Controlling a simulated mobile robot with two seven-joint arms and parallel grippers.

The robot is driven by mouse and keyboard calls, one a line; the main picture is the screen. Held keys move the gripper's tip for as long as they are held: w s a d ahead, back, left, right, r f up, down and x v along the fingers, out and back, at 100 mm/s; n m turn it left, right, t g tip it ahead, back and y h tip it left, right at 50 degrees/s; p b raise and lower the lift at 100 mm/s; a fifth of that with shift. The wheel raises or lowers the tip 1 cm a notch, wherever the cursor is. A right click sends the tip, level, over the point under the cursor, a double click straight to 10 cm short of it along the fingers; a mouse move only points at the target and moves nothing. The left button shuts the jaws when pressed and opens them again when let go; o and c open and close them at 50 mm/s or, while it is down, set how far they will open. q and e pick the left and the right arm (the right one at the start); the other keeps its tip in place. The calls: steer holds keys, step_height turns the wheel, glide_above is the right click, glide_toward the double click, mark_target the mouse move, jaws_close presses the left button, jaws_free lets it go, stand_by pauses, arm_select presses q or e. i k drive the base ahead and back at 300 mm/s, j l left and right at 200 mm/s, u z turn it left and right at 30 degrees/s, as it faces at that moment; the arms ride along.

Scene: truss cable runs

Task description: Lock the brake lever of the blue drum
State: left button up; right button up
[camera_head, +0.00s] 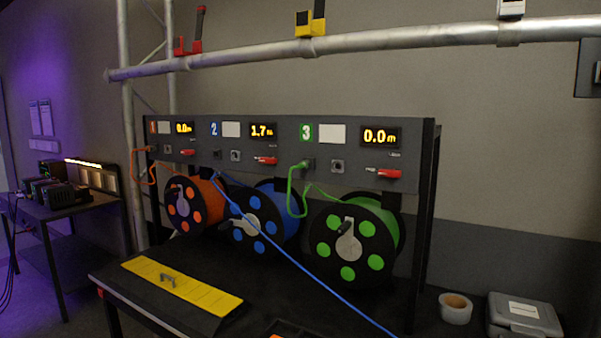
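The blue drum (272,205) hangs in the middle of the rack, between the orange drum (184,203) and the green drum (355,245). A small red lever (266,160) sits on the panel above the blue drum, under the lit display reading about 1.7; I take it as the brake lever, but its lock state is too small to tell. Similar red levers show above the orange drum (188,153) and the green drum (389,174). A blue cable (290,257) runs from near the blue drum down to the lower right. Neither of my grippers is in view.
The dark panel (345,160) spans the rack above the drums. A yellow strip (205,295) with a small grey handle lies on the table in front. A tape roll (455,308) and a grey case (523,318) stand at right. A truss pipe (400,39) crosses above.

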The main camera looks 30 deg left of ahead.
mark_target(267, 160)
steer(key=u, duration=1.15)
steer(key=i+j+u, duration=0.55)
steer(key=k+j, duration=0.1)
steer(key=j, duration=0.05)
